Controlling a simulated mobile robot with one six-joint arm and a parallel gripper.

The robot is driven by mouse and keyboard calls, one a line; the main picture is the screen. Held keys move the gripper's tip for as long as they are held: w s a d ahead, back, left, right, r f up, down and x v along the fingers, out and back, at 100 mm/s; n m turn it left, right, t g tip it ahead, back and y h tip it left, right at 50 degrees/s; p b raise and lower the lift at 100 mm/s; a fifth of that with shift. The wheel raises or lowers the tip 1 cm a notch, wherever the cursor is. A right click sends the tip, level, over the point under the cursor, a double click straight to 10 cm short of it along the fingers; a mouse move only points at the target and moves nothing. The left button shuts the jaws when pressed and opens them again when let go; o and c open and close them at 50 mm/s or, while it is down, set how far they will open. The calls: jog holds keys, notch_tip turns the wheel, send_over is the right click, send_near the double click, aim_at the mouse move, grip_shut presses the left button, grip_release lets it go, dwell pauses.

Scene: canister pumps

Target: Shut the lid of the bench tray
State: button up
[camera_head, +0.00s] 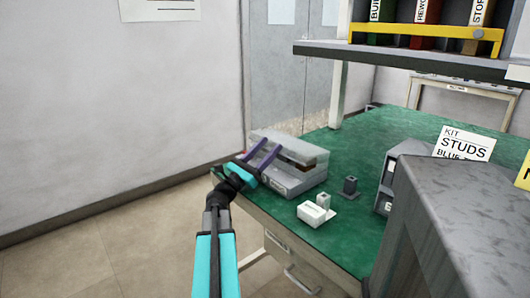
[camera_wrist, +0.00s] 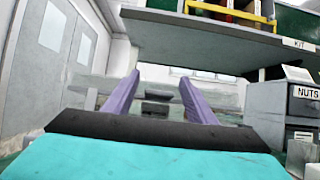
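The bench tray (camera_head: 290,183) is a grey box with a label on its front, standing at the near left corner of the green bench. I cannot tell exactly how far the lid stands open. My gripper (camera_head: 268,151) has two purple fingers spread apart, with nothing held between them. In the head view the fingers overlap the tray's left part; contact is unclear. In the wrist view, translucent panels show beyond my gripper (camera_wrist: 158,80), partly hidden by the fingers.
A white block (camera_head: 312,214) and a small dark grey block (camera_head: 350,186) stand right of the tray on the green bench (camera_head: 372,232). Grey bins (camera_head: 388,188) stand further right. A shelf (camera_head: 400,60) with labelled binders overhangs the bench. Floor is clear at left.

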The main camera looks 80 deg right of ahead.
dwell(0.3)
jog(key=shift+w+a+f, duration=0.2)
jog(key=shift+w+a, duration=0.05)
jog(key=shift+a, duration=0.1)
jog(key=w+a+f+p, duration=0.1)
jog(key=w+a, duration=0.7)
jog(key=a, duration=0.3)
jog(key=shift+w, duration=0.25)
jog(key=shift+d, duration=0.1)
